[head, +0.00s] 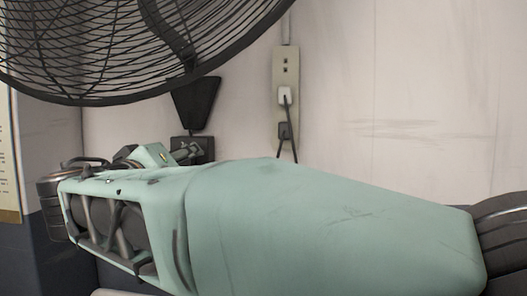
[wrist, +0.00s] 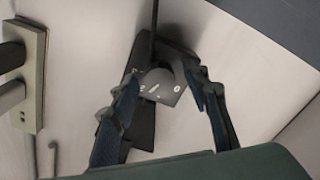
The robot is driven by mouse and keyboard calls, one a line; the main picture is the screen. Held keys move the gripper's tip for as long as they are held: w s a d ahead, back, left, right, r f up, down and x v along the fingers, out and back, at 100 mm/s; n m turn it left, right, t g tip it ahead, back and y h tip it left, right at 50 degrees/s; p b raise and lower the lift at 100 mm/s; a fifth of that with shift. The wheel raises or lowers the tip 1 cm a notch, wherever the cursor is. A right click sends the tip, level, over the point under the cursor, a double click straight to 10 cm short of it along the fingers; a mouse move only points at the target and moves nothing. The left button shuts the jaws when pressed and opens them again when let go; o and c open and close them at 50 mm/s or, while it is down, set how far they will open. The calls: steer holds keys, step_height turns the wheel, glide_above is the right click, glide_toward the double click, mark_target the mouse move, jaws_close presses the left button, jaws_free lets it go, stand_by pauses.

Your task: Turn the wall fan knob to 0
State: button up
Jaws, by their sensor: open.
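The wall fan (head: 130,50) fills the upper left of the head view, on a dark bracket (head: 195,100). Its dark control box (head: 203,146) sits on the wall below, partly hidden by my gripper and arm. In the wrist view, a round grey knob (wrist: 157,79) is on the box face, with small white markings beside it. My gripper (wrist: 163,80) is open, with one finger on each side of the knob. Whether the fingers touch it I cannot tell. The knob's setting is not readable.
The wall at right is bare. A framed panel (head: 10,150) stands at far left.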

steer(key=shift+w, duration=0.1)
steer(key=c, duration=1.2)
steer(key=shift+o, duration=0.2)
steer(key=shift+n, duration=0.3)
steer(key=shift+r+n+p, duration=0.1)
steer(key=shift+n+p, duration=2.15)
steer(key=shift+n, duration=6.45)
